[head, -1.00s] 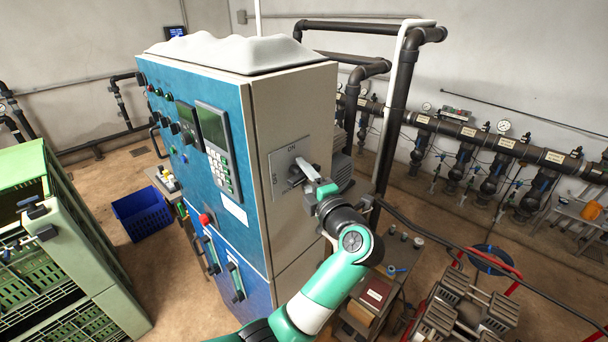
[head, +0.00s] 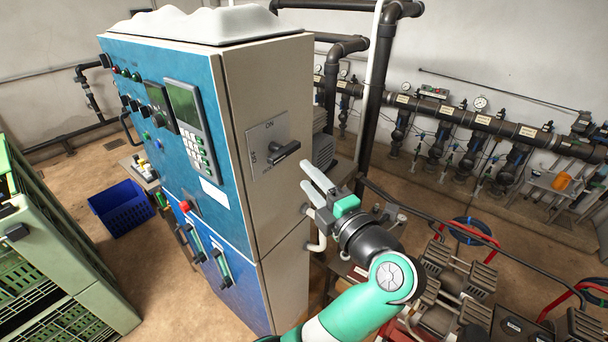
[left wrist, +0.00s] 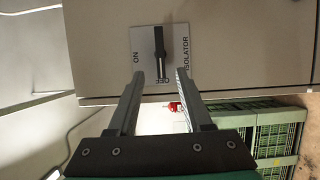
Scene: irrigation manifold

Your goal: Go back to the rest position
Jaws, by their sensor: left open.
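My left gripper (head: 306,176) is open and empty, beside the narrow grey side of the blue cabinet (head: 232,170). Its two fingers sit just below and right of the isolator switch, clear of it. The handle lies in line with the OFF mark. In the left wrist view the handle (left wrist: 160,48) shows ahead, between and beyond the spread fingers (left wrist: 160,74), with a gap. My right gripper is in neither view.
Green crates (head: 50,255) stand at the left, and a blue crate (head: 121,208) is on the floor. Dark pipes (head: 376,90) rise behind the cabinet. Pump motors (head: 450,265) stand at the lower right. A manifold (head: 480,122) runs along the back wall.

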